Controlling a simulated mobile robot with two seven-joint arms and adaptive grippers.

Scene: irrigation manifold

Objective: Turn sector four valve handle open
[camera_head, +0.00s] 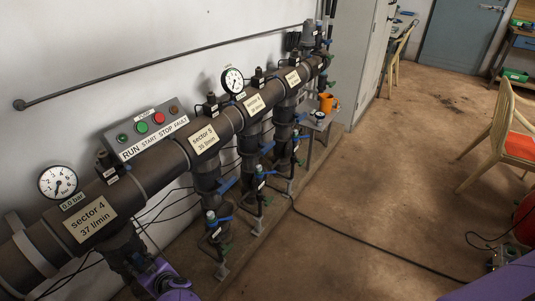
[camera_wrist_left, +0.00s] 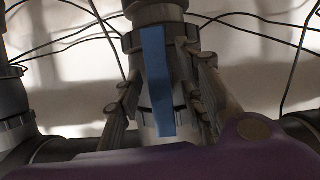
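The sector 4 label (camera_head: 90,218) is on the big grey pipe at the lower left of the head view. In the left wrist view a flat blue valve handle (camera_wrist_left: 157,80) stands upright in the picture, in front of a grey valve body and pipe. My left gripper (camera_wrist_left: 160,62) has one finger on each side of this handle, apart, with gaps visible; contact cannot be seen. In the head view my purple left gripper (camera_head: 155,272) is below the sector 4 label, and the handle there is hidden. My right gripper is not in view.
A control box (camera_head: 150,132) with buttons and a pressure gauge (camera_head: 58,182) sit above the pipe. Other branches with blue handles hang beyond sector 4. Black cables run along the wall and floor. The brown floor (camera_head: 370,180) on the right is mostly clear; a chair (camera_head: 505,140) stands there.

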